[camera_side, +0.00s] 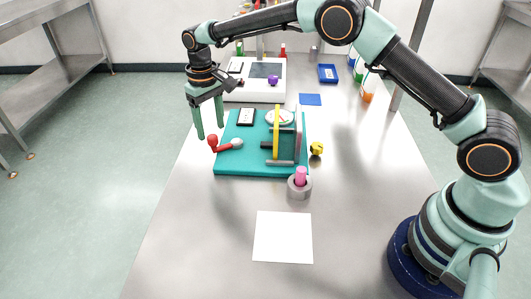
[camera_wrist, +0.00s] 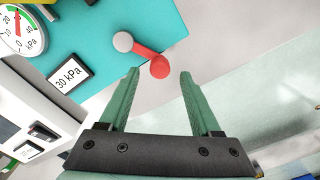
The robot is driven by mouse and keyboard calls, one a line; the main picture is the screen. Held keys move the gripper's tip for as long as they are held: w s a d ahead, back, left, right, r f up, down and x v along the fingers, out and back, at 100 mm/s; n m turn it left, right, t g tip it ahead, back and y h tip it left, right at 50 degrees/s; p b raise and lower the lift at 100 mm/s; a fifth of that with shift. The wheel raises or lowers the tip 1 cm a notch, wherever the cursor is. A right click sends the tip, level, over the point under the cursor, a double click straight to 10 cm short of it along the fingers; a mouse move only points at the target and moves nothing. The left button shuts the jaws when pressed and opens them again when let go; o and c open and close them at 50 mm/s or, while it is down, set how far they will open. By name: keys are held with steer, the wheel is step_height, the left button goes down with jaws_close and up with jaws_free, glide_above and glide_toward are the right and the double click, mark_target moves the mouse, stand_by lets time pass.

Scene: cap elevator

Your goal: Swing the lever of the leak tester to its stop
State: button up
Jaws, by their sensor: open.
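The leak tester is a teal base (camera_side: 240,166) on the table, with a round dial gauge (camera_side: 279,117), a yellow upright plate (camera_side: 276,135) and a grey frame. Its lever (camera_side: 225,146) is at the base's left edge, a red arm with a red knob on a grey round pivot. In the wrist view the red lever (camera_wrist: 148,59) shows just beyond the fingertips, with the dial (camera_wrist: 17,27) and a "30 kPa" label (camera_wrist: 68,78) to the left. My gripper (camera_side: 210,132) is open and empty, its fingers pointing down near the lever's knob. It also shows in the wrist view (camera_wrist: 159,73). Contact is not visible.
A pink cap-like piece (camera_side: 301,175) stands in a grey ring (camera_side: 300,191) at the base's front right. A yellow knob (camera_side: 316,149) is at the right. A white sheet (camera_side: 283,237) lies in front. A white device (camera_side: 265,92) and blue tray (camera_side: 328,73) stand behind.

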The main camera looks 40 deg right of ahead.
steer(key=shift+f, duration=1.45)
jaws_close()
steer(key=shift+r, duration=0.1)
